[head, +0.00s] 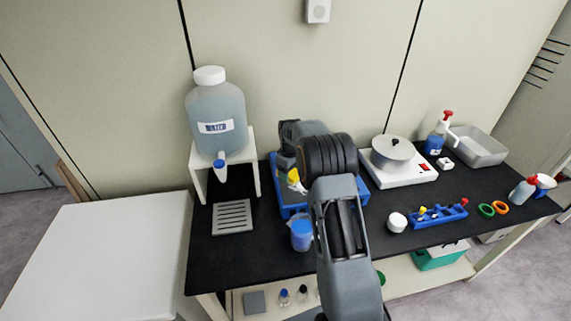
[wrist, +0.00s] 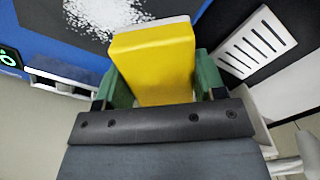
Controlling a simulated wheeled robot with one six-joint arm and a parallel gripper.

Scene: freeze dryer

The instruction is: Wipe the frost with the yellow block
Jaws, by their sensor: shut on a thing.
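My gripper (wrist: 160,82) is shut on the yellow block (wrist: 155,60), which sits between its green fingers in the wrist view. The block has a pale layer along its far edge. In the head view a bit of the yellow block (head: 293,175) shows left of my arm, over the blue-edged unit (head: 276,198). My arm hides much of that unit and the frost there.
A large bottle (head: 217,110) on a white stand (head: 253,160) is left of the unit, with a slotted plate (head: 232,217) in front. A blue cup (head: 301,236) stands close by my arm. A hotplate with a pot (head: 393,153) is to the right. The white table (head: 100,255) is clear.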

